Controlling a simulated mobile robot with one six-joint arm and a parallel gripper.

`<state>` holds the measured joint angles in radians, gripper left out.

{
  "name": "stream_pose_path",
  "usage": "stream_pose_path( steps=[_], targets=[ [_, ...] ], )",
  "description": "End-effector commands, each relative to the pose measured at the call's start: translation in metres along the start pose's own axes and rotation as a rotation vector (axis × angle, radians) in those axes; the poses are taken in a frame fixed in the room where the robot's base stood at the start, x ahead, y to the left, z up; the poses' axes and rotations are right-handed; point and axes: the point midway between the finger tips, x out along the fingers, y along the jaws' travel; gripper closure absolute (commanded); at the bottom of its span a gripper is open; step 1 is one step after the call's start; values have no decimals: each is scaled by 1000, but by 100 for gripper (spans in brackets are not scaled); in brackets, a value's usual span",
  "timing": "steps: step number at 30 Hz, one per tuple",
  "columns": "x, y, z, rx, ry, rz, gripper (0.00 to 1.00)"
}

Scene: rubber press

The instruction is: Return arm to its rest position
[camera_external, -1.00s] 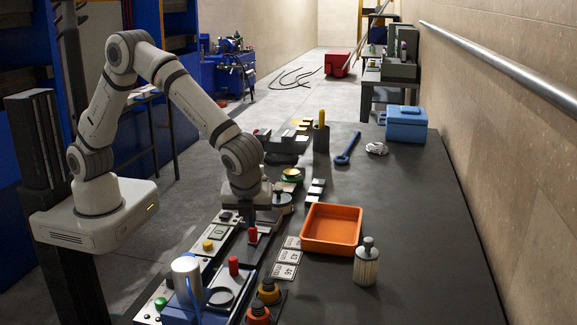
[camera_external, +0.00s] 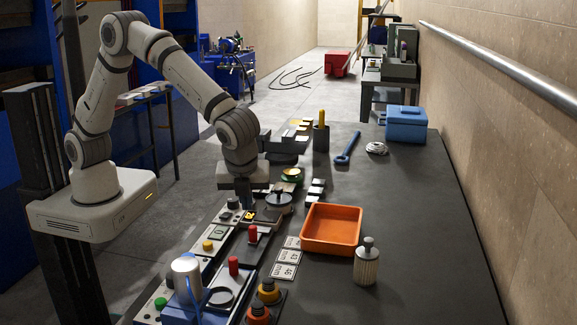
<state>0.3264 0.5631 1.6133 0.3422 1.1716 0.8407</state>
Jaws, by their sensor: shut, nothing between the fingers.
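My arm reaches from its base on the left over the near-left side of the dark table (camera_external: 410,215). My gripper (camera_external: 246,200) points down above the row of control panels and is seen small. Its fingers are shut and hold nothing. A round dark disc-topped device (camera_external: 278,199) stands just right of the gripper, apart from it as far as I can tell. A panel with an orange-lit button (camera_external: 249,216) lies just below the gripper.
An orange tray (camera_external: 331,229), a ribbed metal cylinder (camera_external: 366,262), a blue box (camera_external: 406,124) and a blue wrench-like tool (camera_external: 347,148) are on the table. Red-topped posts (camera_external: 233,265) and a silver cylinder (camera_external: 186,277) stand nearby. The table's right side is clear.

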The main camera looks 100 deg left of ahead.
Motion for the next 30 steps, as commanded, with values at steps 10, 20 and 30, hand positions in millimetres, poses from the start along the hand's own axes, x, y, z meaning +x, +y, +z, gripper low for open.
stream_pose_path(
  steps=[10, 20, 30],
  targets=[
    [-46, 65, 96, -435, 173, -12, 100],
    [-56, 159, 167, -902, 358, 8, 100],
    [-35, 241, 197, -1292, 520, 48, 100]
  ],
)
